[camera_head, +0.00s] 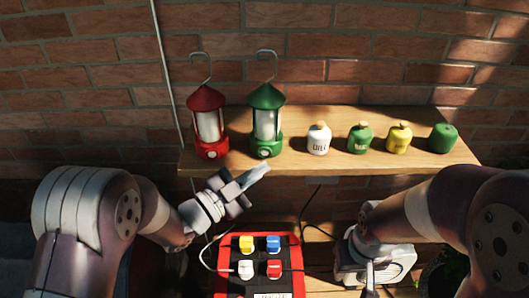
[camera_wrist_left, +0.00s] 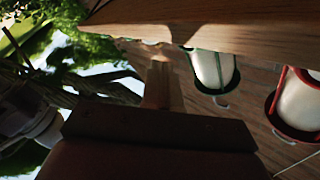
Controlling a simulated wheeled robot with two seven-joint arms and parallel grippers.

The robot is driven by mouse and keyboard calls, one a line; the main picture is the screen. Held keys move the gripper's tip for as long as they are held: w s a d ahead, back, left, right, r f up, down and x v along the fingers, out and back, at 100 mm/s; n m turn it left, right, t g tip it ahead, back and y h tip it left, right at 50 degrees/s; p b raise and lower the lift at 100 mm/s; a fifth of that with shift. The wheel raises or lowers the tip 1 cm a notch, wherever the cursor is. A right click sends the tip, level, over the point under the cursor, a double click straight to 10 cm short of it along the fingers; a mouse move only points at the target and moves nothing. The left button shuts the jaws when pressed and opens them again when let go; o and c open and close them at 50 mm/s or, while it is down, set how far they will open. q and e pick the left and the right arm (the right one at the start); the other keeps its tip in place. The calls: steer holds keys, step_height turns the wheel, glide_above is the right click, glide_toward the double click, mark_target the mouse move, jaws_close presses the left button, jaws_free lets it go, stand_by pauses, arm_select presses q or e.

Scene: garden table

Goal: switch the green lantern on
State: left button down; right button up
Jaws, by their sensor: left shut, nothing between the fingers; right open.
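The green lantern (camera_head: 267,122) stands upright on the wooden shelf (camera_head: 300,165), with a small pale round knob on the front of its base. Its glass is whitish; I cannot tell whether it is lit. It also shows, upside down and partly cut off, in the left wrist view (camera_wrist_left: 213,72).
A red lantern (camera_head: 208,122) stands left of the green one. Several small canisters, including a white one (camera_head: 319,139) and a yellow one (camera_head: 398,138), stand to the right. A red-framed switch box (camera_head: 299,263) with coloured switches lies below the shelf. A brick wall stands behind.

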mark_target(258, 162)
arm_select(q)
steer(key=shift+w+d, duration=0.1)
steer(key=shift+w, duration=0.85)
steer(key=shift+w+f+b, duration=0.1)
steer(key=shift+b, duration=0.25)
stand_by(1.0)
steer(key=shift+w, duration=0.35)
steer(key=shift+w+b, duration=0.25)
steer(key=shift+b, duration=0.2)
stand_by(0.3)
stand_by(0.4)
steer(key=shift+s, duration=0.75)
